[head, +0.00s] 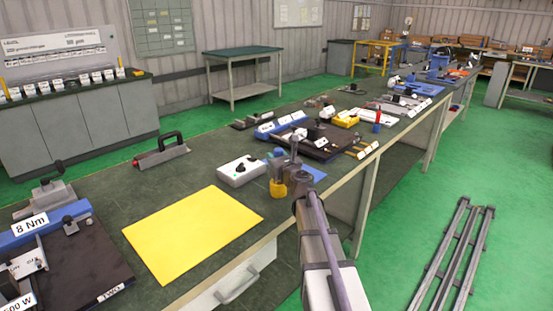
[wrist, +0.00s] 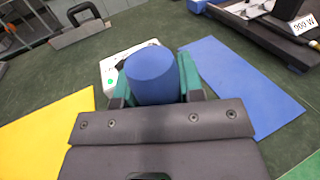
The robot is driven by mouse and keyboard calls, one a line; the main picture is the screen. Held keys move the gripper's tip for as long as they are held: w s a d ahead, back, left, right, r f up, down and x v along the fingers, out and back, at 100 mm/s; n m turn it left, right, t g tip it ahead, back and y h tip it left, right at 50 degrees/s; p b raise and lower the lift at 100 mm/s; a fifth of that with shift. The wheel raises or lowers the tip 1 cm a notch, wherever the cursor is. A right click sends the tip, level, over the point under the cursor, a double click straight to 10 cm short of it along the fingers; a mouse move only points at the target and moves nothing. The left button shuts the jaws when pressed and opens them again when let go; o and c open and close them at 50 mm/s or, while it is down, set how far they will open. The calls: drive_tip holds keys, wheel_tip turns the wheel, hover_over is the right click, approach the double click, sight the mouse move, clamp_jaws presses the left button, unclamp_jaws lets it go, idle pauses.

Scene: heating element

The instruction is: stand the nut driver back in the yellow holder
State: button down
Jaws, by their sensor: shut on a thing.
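The nut driver's blue handle (wrist: 152,76) fills the middle of the wrist view, seen from its end. My gripper (wrist: 152,85) has its green-padded fingers on both sides of the handle and is shut on it. In the head view the blue handle (head: 279,170) is upright at my gripper, directly over the yellow holder (head: 277,189). The holder stands on the green bench top. The nut driver's shaft is hidden, so I cannot tell how deep it sits in the holder. The holder is hidden in the wrist view.
A white box (head: 240,171) stands left of the holder. A blue mat (wrist: 240,85) lies right of the handle in the wrist view. A yellow sheet (head: 192,232) lies nearer on the bench. A black-handled tool (head: 162,154) stands farther left. Fixtures (head: 318,140) stand behind.

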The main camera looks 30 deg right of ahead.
drive_tip(key=shift+f+b, duration=0.4)
drive_tip(key=shift+f, duration=0.1)
drive_tip(key=c, duration=0.7)
unclamp_jaws()
drive_tip(key=shift+o, duration=0.2)
drive_tip(key=s, duration=1.1)
drive_tip(key=shift+a, duration=0.15)
